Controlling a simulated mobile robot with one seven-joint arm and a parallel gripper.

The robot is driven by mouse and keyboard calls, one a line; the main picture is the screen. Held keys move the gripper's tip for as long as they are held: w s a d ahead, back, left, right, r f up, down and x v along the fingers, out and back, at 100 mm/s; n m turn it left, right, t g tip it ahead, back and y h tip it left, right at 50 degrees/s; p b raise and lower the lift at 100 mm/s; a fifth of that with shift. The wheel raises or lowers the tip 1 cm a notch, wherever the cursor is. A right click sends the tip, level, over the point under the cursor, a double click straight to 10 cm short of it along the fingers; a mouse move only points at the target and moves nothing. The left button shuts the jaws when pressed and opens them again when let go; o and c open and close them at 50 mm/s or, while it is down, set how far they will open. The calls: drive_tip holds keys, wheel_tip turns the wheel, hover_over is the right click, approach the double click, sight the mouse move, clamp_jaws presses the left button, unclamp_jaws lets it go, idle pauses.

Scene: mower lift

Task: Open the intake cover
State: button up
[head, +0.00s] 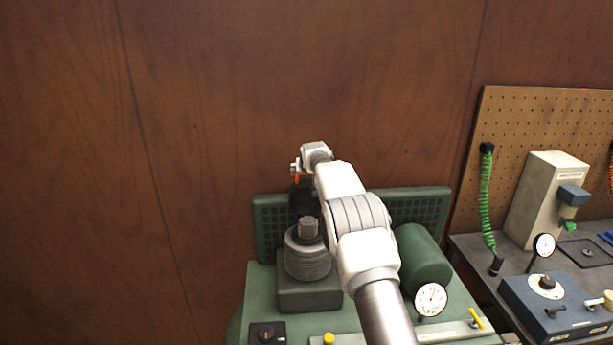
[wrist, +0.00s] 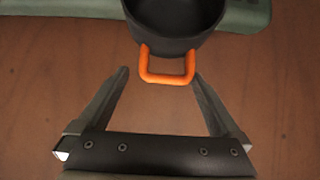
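The intake cover appears to be the dark round piece (head: 304,201) with an orange handle (head: 299,178) on the green machine. In the wrist view the dark round piece (wrist: 172,18) is at the top, and its orange U-shaped handle (wrist: 167,80) points toward my gripper. My gripper (wrist: 160,74) is open, with one finger on each side of the handle's outer end. Gaps show between the handle and both fingers. In the head view my gripper (head: 296,167) is small and partly hidden by my wrist, beside the handle.
The green machine (head: 262,290) carries a ribbed grey cylinder (head: 307,255), a green tank (head: 424,256) and a gauge (head: 431,299). A wooden wall (head: 200,100) stands behind. At right, a bench holds a blue box (head: 560,308) and a beige device (head: 545,195).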

drive_tip(key=shift+s+f, duration=0.2)
drive_tip(key=shift+s+a+r+b, duration=0.1)
drive_tip(key=shift+s+r+b, duration=0.2)
drive_tip(key=shift+s+b, duration=0.2)
drive_tip(key=b+v, duration=0.5)
drive_tip(key=v, duration=1.1)
drive_tip(key=shift+r, duration=0.35)
drive_tip(key=shift+w, duration=0.15)
drive_tip(key=s+d+g+b, duration=0.1)
drive_tip(key=s+d+g, duration=0.15)
drive_tip(key=s, duration=1.55)
drive_tip(key=s+d+g, duration=0.1)
drive_tip(key=s+d, duration=0.2)
drive_tip(key=s, duration=1.4)
drive_tip(key=s+f+g, duration=0.1)
drive_tip(key=s+f, duration=0.3)
drive_tip(key=s, duration=0.3)
drive_tip(key=s+f, duration=0.3)
drive_tip(key=s, duration=0.4)
drive_tip(key=shift+f+g, duration=0.35)
